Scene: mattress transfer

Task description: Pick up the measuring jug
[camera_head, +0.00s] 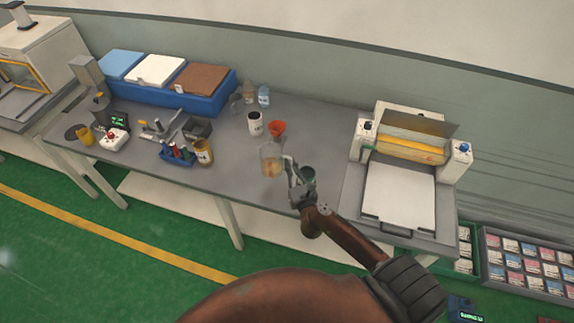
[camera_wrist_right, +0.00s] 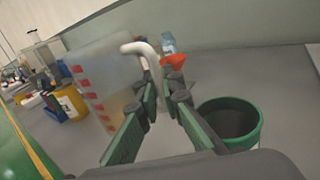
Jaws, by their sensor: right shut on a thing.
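The measuring jug (camera_head: 271,163) is a clear, upright vessel near the front edge of the grey bench. In the right wrist view the jug (camera_wrist_right: 105,75) is large and translucent, with red marks on its side and a pale curved handle (camera_wrist_right: 141,49). My right gripper (camera_head: 291,172) is at the jug's right side, on its handle. In the right wrist view its fingers (camera_wrist_right: 163,88) are closed on the lower part of the handle. I cannot tell whether the jug's base touches the bench. My left gripper is not in view.
A dark green pot (camera_head: 308,173) stands close beside my right gripper. An orange funnel (camera_head: 277,127) and a white cup (camera_head: 255,123) are behind the jug. A mustard jar (camera_head: 203,152) is to the left, and a roller machine (camera_head: 405,165) to the right.

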